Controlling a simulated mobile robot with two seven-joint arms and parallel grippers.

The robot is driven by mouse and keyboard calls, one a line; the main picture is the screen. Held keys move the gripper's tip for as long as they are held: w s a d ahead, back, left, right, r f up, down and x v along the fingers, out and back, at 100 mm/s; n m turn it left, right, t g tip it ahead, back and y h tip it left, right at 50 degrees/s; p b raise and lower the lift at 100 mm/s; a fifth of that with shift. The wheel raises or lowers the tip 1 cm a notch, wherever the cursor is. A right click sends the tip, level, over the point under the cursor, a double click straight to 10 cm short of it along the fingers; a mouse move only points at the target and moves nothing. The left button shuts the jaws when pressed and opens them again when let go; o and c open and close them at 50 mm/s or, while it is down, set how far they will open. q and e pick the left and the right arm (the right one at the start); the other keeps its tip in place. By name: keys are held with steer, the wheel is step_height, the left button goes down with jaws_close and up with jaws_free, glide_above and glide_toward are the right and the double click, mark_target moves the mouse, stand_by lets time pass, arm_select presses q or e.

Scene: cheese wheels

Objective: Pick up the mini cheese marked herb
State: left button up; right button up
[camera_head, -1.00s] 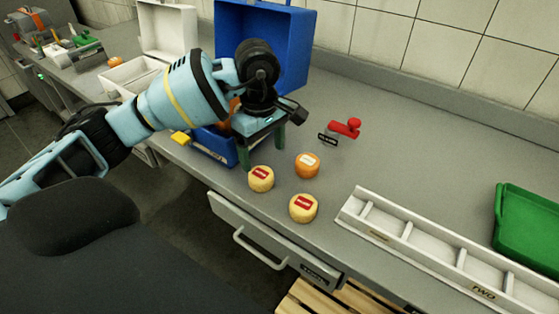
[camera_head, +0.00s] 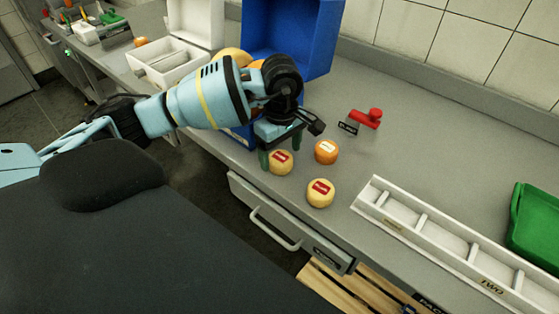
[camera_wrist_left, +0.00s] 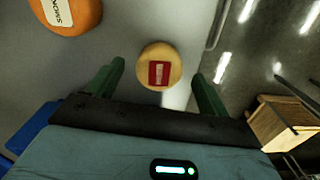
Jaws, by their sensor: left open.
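Three mini cheeses stand on the grey counter. One pale yellow cheese with a red label (camera_head: 281,163) is at my left gripper (camera_head: 281,152); a second pale yellow one with a red label (camera_head: 320,194) is nearer the counter's front edge. An orange cheese with a white label (camera_head: 326,152) is to the right of the gripper. In the left wrist view, a yellow cheese (camera_wrist_left: 160,59) lies between and beyond the open green fingers; part of the orange cheese (camera_wrist_left: 66,12) shows at upper left.
A blue box (camera_head: 292,38) stands behind the gripper. A red-handled stamp (camera_head: 368,118) with a small black sign lies behind the cheeses. A white divided tray (camera_head: 437,243) and a green crate (camera_head: 538,222) are at the right. The counter between stamp and tray is clear.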

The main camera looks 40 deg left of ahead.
arm_select(q)
steer(key=shift+f, duration=0.8)
steer(key=c, duration=1.1)
arm_select(e)
steer(key=shift+s+d+f, duration=0.1)
steer(key=shift+s+f, duration=0.05)
steer(key=shift+s, duration=0.2)
arm_select(q)
steer(key=shift+r, duration=0.55)
step_height(320, 180, up, 2)
steer(key=shift+w+r, duration=0.1)
steer(key=shift+r, duration=0.05)
steer(key=s+d, duration=0.1)
steer(key=s, duration=0.4)
steer(key=s+d+r+b, duration=0.1)
steer(key=s, duration=0.4)
steer(key=s+d, duration=0.1)
steer(key=s, duration=0.4)
steer(key=shift+s+d+r, duration=0.3)
steer(key=shift+s+d, duration=0.1)
arm_select(e)
steer(key=shift+s+f, duration=0.35)
steer(key=shift+f, duration=0.45)
